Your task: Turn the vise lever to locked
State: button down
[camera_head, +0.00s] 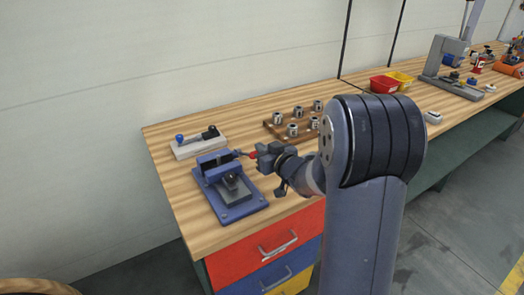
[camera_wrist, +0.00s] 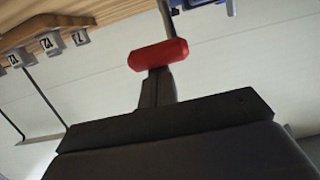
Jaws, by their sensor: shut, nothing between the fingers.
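The blue vise (camera_head: 236,211) sits on the wooden bench near its left end, with a dark block between its jaws. Its lever, a thin rod with a red grip (camera_head: 252,155), points right from the vise. In the wrist view the red grip (camera_wrist: 172,52) lies crosswise just past my fingertips, its rod running up to the vise at the top edge. My gripper (camera_head: 260,152) is at the grip's right end in the head view. The fingers (camera_wrist: 155,75) are shut with nothing between them. They look very near or touching the grip; I cannot tell which.
A pale board (camera_head: 198,146) with a blue-knobbed lever lies behind the vise. A wooden rack (camera_head: 277,133) of several metal nuts stands behind my gripper. Red (camera_head: 384,84) and yellow (camera_head: 401,79) bins are farther right. Coloured drawers (camera_head: 265,250) are below the bench front.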

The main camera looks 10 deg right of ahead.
jog(key=shift+t, duration=0.6)
jog(key=f+b, duration=0.1)
jog(key=b, duration=0.1)
jog(key=s+f+b, duration=0.1)
jog(key=f+b, duration=0.1)
jog(key=b, duration=0.1)
jog(key=s+f+b, duration=0.1)
jog(key=f+b, duration=0.1)
jog(key=shift+s+d+f, duration=0.15)
jog(key=shift+d+f, duration=0.05)
jog(key=shift+d, duration=0.2)
jog(key=shift+r, duration=0.1)
